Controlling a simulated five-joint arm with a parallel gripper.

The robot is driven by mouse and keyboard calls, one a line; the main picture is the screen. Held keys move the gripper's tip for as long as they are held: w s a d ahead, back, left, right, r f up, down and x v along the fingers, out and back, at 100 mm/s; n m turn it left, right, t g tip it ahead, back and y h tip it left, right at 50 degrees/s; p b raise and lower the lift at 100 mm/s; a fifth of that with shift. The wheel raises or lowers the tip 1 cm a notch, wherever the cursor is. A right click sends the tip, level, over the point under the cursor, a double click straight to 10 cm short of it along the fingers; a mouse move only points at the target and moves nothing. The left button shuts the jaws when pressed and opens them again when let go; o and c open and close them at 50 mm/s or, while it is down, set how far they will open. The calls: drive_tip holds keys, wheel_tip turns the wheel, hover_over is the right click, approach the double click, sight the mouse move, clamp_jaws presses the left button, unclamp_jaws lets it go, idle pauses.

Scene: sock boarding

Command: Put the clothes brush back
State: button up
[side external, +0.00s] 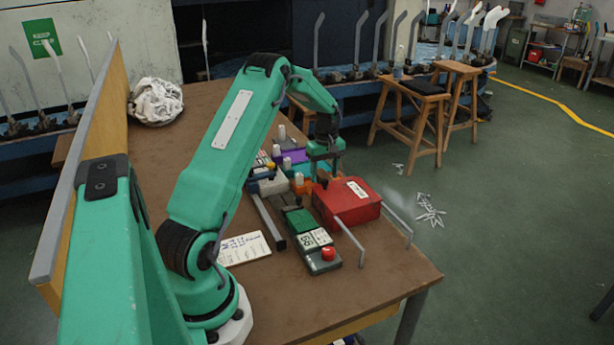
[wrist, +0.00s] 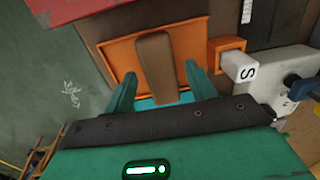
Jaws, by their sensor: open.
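A brown, elongated block, which looks like the clothes brush (wrist: 157,62), lies over an orange tray (wrist: 124,57) in the wrist view. My gripper (wrist: 161,72) is open, with one finger on each side of the brush and gaps visible between. In the side external view my gripper (side external: 325,158) points down over the row of coloured trays, just behind the red box. I cannot tell how high the fingertips are above the tray.
A red box (side external: 347,201) stands close to my gripper, near the table's right edge. An orange block with a white peg marked S (wrist: 240,67) sits beside the tray. A control box with a red button (side external: 328,254) is in front. White cloths (side external: 156,100) lie at the back left.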

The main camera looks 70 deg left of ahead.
sight(325, 175)
wheel_tip(325, 175, up, 11)
drive_tip(key=shift+a, duration=0.3)
drive_tip(key=shift+d, duration=0.1)
idle(0.6)
drive_tip(key=s+d+r+m+t+y, duration=0.15)
drive_tip(key=d+r+m, duration=0.25)
drive_tip(key=d+r, duration=0.45)
drive_tip(key=s+d+r+m+t+h, duration=0.1)
drive_tip(key=s+d+r+m, duration=0.3)
drive_tip(key=d, duration=0.8)
drive_tip(key=s+d+m+t, duration=0.3)
drive_tip(key=s+d+m, duration=0.7)
drive_tip(key=s+d, duration=0.5)
drive_tip(key=shift+f, duration=0.45)
